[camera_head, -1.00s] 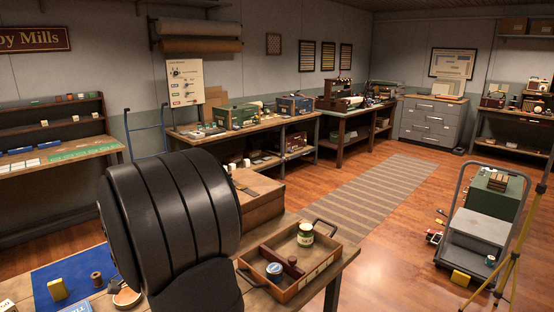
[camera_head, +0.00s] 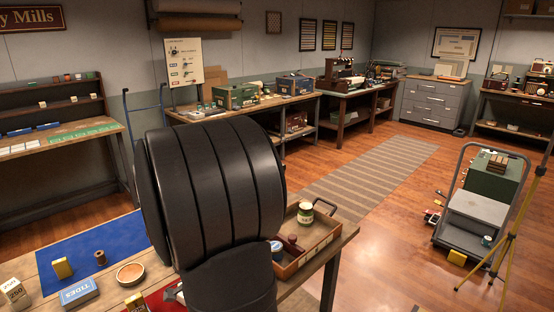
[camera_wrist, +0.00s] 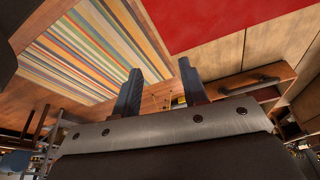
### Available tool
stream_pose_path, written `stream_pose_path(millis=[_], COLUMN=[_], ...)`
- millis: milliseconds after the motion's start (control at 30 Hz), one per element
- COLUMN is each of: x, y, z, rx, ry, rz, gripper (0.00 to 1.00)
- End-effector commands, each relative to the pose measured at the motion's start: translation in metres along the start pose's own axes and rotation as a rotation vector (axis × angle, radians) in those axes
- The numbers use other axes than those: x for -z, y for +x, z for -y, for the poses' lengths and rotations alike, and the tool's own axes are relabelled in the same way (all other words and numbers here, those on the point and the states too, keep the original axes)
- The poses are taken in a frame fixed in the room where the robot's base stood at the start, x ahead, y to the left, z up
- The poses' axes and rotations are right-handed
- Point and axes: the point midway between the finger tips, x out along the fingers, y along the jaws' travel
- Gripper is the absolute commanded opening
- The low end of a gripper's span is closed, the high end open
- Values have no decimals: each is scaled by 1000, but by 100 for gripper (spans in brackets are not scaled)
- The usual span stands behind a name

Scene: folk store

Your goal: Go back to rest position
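My gripper (camera_wrist: 160,88) shows in the wrist view with its two dark fingers apart and nothing between them. Behind the fingers are a striped panel and a red surface. In the head view my black arm link fills the middle foreground and hides part of the worktable; the gripper cannot be made out clearly there.
Left are a blue mat (camera_head: 100,240), a thread spool (camera_head: 100,257), a round wooden dish (camera_head: 130,274) and a TIDES box (camera_head: 78,292). A cart (camera_head: 472,215) stands on the floor.

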Motion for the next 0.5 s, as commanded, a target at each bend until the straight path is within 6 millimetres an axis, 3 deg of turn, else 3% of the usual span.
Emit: stream_pose_path(millis=[500], x=[-79], y=[27], z=[48], rx=[-1], ry=[-3], rz=[0], gripper=[40])
